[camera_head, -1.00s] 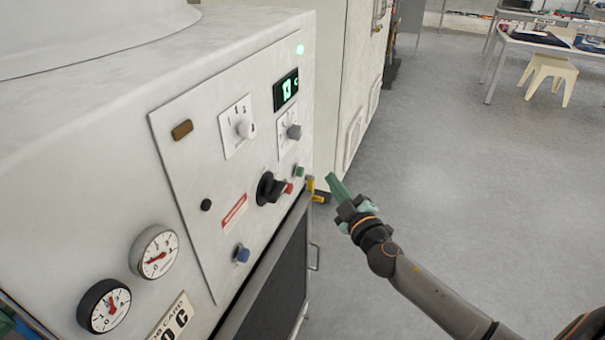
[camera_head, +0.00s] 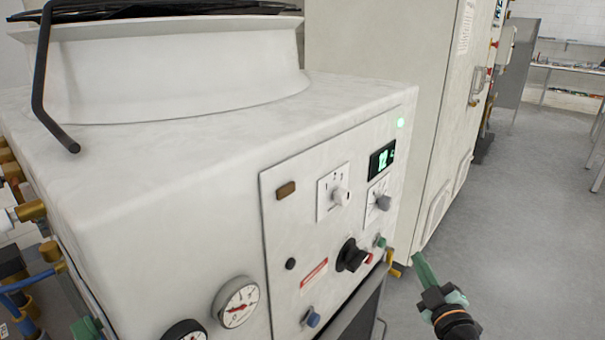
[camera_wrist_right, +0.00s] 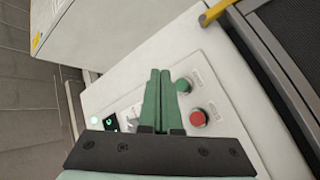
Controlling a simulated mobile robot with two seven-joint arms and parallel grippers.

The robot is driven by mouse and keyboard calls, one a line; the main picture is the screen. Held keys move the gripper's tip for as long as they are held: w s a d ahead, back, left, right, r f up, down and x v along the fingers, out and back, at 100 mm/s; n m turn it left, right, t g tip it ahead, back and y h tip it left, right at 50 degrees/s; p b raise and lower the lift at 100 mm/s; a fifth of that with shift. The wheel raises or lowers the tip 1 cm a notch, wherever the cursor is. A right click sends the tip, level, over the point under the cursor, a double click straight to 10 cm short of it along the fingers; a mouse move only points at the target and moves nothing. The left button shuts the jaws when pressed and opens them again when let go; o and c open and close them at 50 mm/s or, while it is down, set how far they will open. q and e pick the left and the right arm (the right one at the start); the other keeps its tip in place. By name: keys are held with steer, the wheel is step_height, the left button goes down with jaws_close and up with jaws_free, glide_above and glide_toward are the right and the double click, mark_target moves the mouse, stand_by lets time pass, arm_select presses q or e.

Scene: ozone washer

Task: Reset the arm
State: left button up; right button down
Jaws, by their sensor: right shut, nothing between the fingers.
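My right gripper (camera_head: 420,258) is shut and empty at the lower right of the head view. It is in front of the right end of the white machine's control panel (camera_head: 275,230), near the green button (camera_head: 380,241) and red button (camera_head: 367,258). In the right wrist view its two green fingers (camera_wrist_right: 160,75) lie together, beside the green button (camera_wrist_right: 183,85) and red button (camera_wrist_right: 198,118). Contact cannot be told. A green part (camera_head: 86,328) at the lower left of the head view may be my left gripper; its state cannot be made out.
The panel has a black rotary switch (camera_head: 350,256), two selector knobs, a lit display (camera_head: 382,160), a blue button (camera_head: 313,318) and gauges (camera_head: 236,302) below. Pipes and brass fittings (camera_head: 30,211) stand at the left. A tall cabinet (camera_head: 385,60) is behind. Open floor (camera_head: 520,220) lies right.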

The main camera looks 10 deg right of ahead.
steer(key=s+a+f+m+g+y+p, duration=0.1)
steer(key=s+a+f+g, duration=0.1)
steer(key=s+a+f, duration=0.3)
steer(key=s+a+f+m+g, duration=0.1)
steer(key=s+f+m+g, duration=0.15)
steer(key=f, duration=0.35)
steer(key=s+a+f+g+y+p, duration=0.1)
steer(key=s+a+f, duration=0.2)
steer(key=s+f, duration=0.25)
steer(key=s+a+f+m+g+y, duration=0.1)
steer(key=s+a+f+g, duration=0.1)
steer(key=s+a+f, duration=0.2)
steer(key=s+a+f+m+g+y, duration=0.1)
steer(key=s+a+f+m+g, duration=0.1)
steer(key=s+a, duration=0.3)
steer(key=s+f, duration=0.1)
steer(key=s, duration=0.2)
steer(key=shift+f, duration=0.4)
